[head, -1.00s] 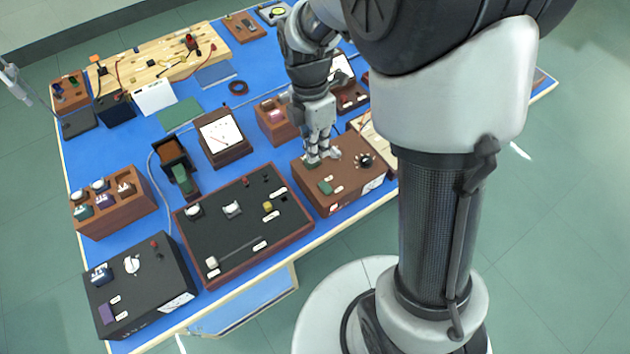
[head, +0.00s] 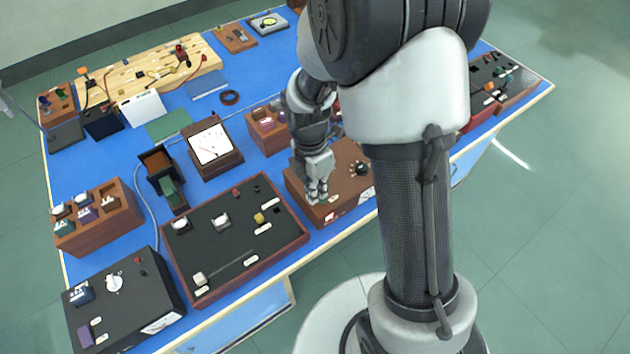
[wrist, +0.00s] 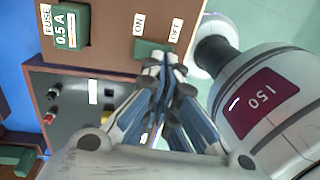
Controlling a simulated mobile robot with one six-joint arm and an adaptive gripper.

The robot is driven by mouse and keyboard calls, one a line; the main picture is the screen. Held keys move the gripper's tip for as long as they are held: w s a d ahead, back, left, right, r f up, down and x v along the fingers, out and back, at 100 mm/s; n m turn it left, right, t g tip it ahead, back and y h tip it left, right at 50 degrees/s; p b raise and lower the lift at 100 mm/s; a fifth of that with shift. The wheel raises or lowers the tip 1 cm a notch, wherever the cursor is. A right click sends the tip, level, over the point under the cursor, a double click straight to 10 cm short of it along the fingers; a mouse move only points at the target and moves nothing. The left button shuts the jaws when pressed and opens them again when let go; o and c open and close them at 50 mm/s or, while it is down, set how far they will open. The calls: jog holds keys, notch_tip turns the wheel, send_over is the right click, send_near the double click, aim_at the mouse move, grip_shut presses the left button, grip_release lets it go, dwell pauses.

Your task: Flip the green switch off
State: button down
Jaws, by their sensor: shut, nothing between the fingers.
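The green switch (wrist: 150,48) sits on the brown box (wrist: 112,38) in the wrist view, between the ON label (wrist: 139,23) and the OFF label (wrist: 175,30). My gripper (wrist: 164,62) is shut and empty. Its fingertips are right at the switch's near edge, toward the OFF side, and partly cover it. I cannot tell whether they touch it. In the head view my gripper (head: 317,200) is over the near left part of the brown box (head: 347,158) and hides the switch there.
A green 0.5 A fuse block (wrist: 67,27) is on the same box. A black-topped panel (head: 235,235) with knobs and a slider stands to its left. A black box (head: 130,300) is at the front left corner. A meter (head: 211,146) stands behind. The blue bench is crowded.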

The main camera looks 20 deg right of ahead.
jog(key=shift+f, duration=0.5)
jog(key=shift+s, duration=0.1)
jog(key=shift+s+d+f, duration=0.1)
jog(key=shift+s+f, duration=0.1)
jog(key=shift+f, duration=0.2)
jog(key=shift+w, duration=0.1)
jog(key=shift+w+a+r+p, duration=0.1)
jog(key=shift+w+a+p, duration=0.2)
jog(key=shift+w, duration=0.45)
jog(key=shift+r, duration=0.15)
